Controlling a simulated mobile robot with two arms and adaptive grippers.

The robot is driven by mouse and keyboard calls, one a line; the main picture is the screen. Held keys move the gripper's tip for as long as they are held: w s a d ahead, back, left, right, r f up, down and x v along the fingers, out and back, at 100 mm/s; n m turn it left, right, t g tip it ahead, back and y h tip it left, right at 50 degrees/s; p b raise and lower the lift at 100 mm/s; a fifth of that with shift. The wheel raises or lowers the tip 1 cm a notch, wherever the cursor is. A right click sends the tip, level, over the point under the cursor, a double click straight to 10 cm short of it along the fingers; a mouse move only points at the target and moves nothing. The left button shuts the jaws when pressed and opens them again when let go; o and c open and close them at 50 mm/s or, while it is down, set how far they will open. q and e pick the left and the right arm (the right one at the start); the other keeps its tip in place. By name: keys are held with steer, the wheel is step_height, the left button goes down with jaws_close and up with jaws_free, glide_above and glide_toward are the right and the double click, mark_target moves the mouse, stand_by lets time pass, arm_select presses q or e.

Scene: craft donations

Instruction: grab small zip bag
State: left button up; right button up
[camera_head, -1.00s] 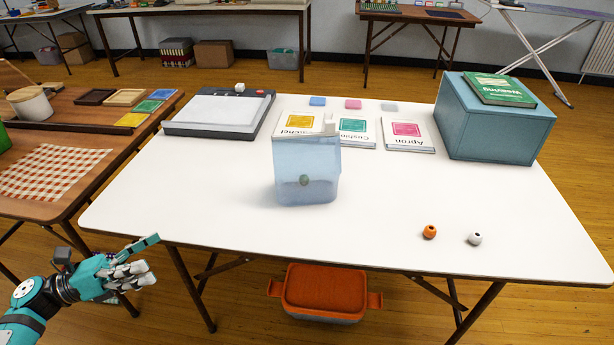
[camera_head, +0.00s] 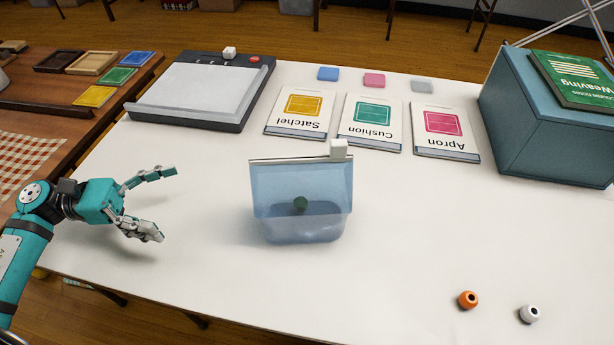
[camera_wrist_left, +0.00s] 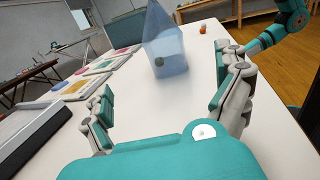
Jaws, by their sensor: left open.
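The small zip bag (camera_head: 300,182) stands upright on the white table, translucent blue, with a bar and a white slider block along its top. A small dark green round thing (camera_head: 300,204) shows inside or behind its clear front. My left gripper (camera_head: 163,203) is open and empty above the table, left of the bag, with a gap between them. In the left wrist view the bag (camera_wrist_left: 166,48) stands ahead, between the spread fingers. Part of another teal arm of mine shows at the upper right there; its fingers are not clear.
A grey paper trimmer (camera_head: 200,95) and booklets labelled Satchel (camera_head: 302,112), Cushion (camera_head: 371,125) and Apron (camera_head: 444,131) lie behind the bag. A teal box (camera_head: 550,125) stands right. Orange (camera_head: 467,300) and white (camera_head: 529,314) beads lie front right. Table around the bag is clear.

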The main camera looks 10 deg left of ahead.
arm_select(q)
steer(key=p, duration=0.1)
glide_toward(260, 197)
steer(key=w+d+f, duration=0.1)
steer(key=w+f, duration=0.1)
steer(key=w+d+f, duration=0.1)
steer(key=shift+w+d+f, duration=0.25)
steer(key=shift+w+f, duration=0.15)
steer(key=shift+p+x, duration=0.8)
steer(key=shift+x, duration=2.35)
steer(key=shift+s+f, duration=0.1)
arm_select(e)
steer(key=s+f, duration=0.5)
steer(key=f, duration=0.1)
steer(key=shift+s+d+f+g, duration=0.3)
steer(key=shift+d+f, duration=0.05)
steer(key=shift+d, duration=0.05)
arm_select(q)
steer(key=c, duration=0.7)
